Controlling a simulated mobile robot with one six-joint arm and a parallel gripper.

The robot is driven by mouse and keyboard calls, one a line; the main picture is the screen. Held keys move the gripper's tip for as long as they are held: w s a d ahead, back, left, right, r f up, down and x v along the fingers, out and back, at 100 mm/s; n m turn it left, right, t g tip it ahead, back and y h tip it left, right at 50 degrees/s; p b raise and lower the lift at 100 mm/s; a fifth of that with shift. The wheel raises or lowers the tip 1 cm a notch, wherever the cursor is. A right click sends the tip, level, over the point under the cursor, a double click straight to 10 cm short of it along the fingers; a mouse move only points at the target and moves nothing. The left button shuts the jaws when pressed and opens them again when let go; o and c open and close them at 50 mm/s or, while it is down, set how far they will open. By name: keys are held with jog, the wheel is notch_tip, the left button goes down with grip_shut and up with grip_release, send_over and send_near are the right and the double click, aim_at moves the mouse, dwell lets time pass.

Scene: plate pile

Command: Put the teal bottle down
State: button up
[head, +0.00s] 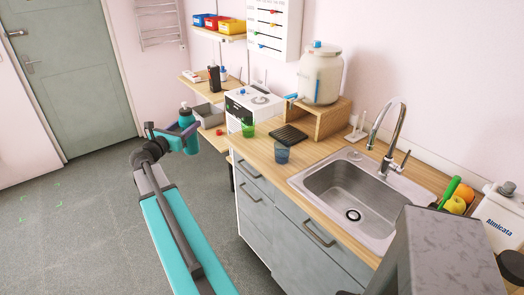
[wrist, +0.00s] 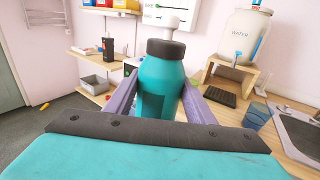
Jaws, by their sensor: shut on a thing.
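The teal bottle (head: 187,118) with a dark cap is in my gripper (head: 176,134), held upright in the air left of the counter in the head view. In the wrist view the bottle (wrist: 160,80) stands between the two purple-grey fingers of my gripper (wrist: 160,98), which are shut on it. Its lower part is hidden behind the gripper's dark front plate. The wooden counter (head: 268,152) is to the right of the bottle in the head view, apart from it.
The counter carries a green cup (head: 248,129), a blue cup (head: 282,153), a black rack (head: 289,135), a water dispenser (head: 320,75) on a wooden stand, and a sink (head: 345,190). Low shelves (head: 208,92) stand behind the bottle. The grey floor (head: 90,215) at left is clear.

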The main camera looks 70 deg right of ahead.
jog(key=s+d+r+m+g, duration=0.1)
jog(key=s+d+r+g, duration=0.1)
jog(key=s+d, duration=0.7)
jog(key=s+d+r+m+g+b, duration=0.1)
jog(key=s+d+r+m+g, duration=0.1)
jog(key=s+d, duration=0.8)
jog(key=s+g, duration=0.1)
jog(key=s, duration=0.3)
jog(key=shift+s+r, duration=0.3)
jog(key=shift+r, duration=0.05)
notch_tip(320, 180, down, 6)
jog(key=shift+f+p, duration=0.15)
jog(key=shift+p, duration=0.2)
jog(key=shift+f+p, duration=0.35)
jog(key=shift+f, duration=1.65)
jog(key=o, duration=1.3)
jog(key=shift+c, duration=0.2)
